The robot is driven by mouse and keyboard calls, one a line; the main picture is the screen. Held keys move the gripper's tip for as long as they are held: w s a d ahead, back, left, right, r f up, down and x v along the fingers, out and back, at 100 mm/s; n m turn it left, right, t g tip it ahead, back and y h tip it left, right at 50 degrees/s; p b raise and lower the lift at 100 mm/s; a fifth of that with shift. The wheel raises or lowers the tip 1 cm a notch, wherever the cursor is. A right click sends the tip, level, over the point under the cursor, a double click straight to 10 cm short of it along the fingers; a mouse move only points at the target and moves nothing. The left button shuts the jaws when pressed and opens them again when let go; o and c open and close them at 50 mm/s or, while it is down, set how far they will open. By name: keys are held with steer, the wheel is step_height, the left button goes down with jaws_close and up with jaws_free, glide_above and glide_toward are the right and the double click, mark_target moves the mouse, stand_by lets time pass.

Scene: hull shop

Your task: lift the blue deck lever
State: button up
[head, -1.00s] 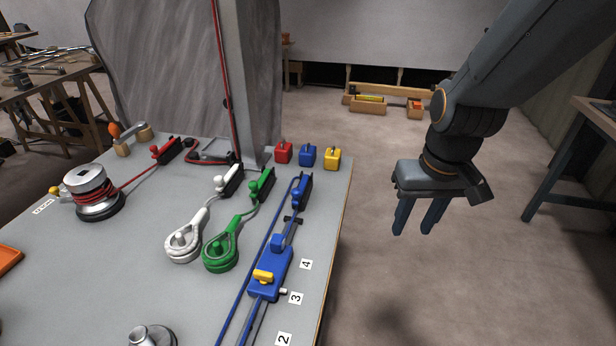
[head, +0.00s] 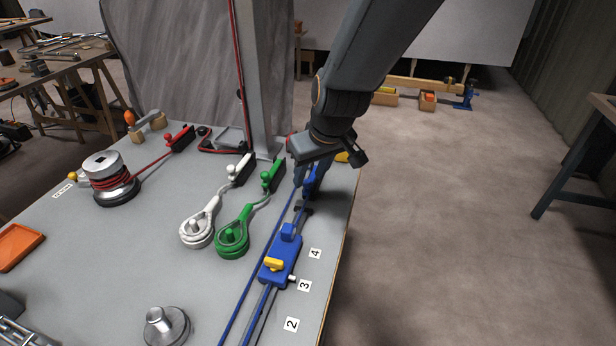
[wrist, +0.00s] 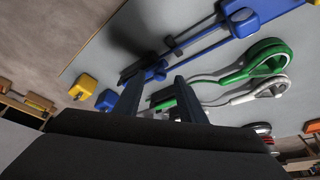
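The blue deck lever (head: 311,182) sits near the far right edge of the grey bench, partly hidden by my gripper in the head view. My gripper (head: 306,186) reaches down over it from above. In the wrist view, the two dark fingers (wrist: 159,80) are apart with nothing held between them. The blue lever (wrist: 155,72) with its round knob shows just beyond the fingertips, close to them. I cannot tell whether they touch.
The green lever (head: 270,178) and white lever (head: 240,170) stand to the left. Yellow (wrist: 84,87) and blue (wrist: 106,100) blocks sit close to the gripper. A blue sliding car (head: 281,262) lies on a track nearer me.

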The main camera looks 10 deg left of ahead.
steer(key=shift+x, duration=0.95)
jaws_close()
steer(key=shift+w+r, duration=0.1)
steer(key=shift+w, duration=0.05)
